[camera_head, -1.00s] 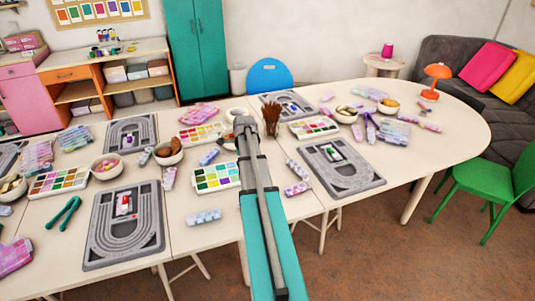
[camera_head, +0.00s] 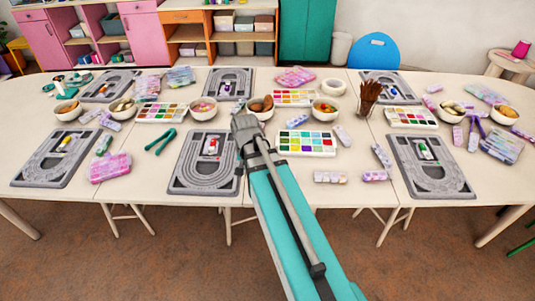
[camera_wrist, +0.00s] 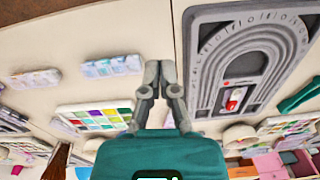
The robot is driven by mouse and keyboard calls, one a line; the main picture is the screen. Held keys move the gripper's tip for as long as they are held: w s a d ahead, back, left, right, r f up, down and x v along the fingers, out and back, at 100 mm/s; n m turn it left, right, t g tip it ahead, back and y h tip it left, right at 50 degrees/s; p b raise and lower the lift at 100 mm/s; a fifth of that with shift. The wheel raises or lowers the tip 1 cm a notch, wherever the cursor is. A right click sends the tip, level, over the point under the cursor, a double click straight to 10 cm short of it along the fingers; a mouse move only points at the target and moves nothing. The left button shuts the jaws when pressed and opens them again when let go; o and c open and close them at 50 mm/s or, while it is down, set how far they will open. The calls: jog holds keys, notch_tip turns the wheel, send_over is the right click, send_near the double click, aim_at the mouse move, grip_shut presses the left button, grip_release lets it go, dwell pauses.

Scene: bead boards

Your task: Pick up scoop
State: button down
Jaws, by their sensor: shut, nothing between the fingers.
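I cannot single out a scoop for certain. A small red-and-white item (camera_head: 211,146) lies on the middle grey bead board (camera_head: 180,184). It also shows in the wrist view (camera_wrist: 235,98). Similar small items lie on other boards: a yellow one (camera_head: 66,143) at left and a green-and-white one (camera_head: 425,151) at right. My gripper (camera_head: 244,122) is over the table, just right of the middle board in the picture. In the wrist view my gripper (camera_wrist: 160,67) has its fingertips together, empty, beside that board (camera_wrist: 203,103).
Paint palettes (camera_head: 305,143), bowls (camera_head: 262,107), bead boxes (camera_head: 110,168) and teal pliers (camera_head: 160,140) crowd the table. A brush cup (camera_head: 367,98) stands at right. A blue chair (camera_head: 375,52) is behind. Bare tabletop (camera_head: 270,185) lies along the front edge.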

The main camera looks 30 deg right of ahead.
jog(key=s+a+n, duration=0.4)
jog(key=a+n, duration=0.2)
jog(key=a, duration=0.2)
jog(key=shift+s+a+r+n, duration=0.3)
jog(key=shift+s+n, duration=0.1)
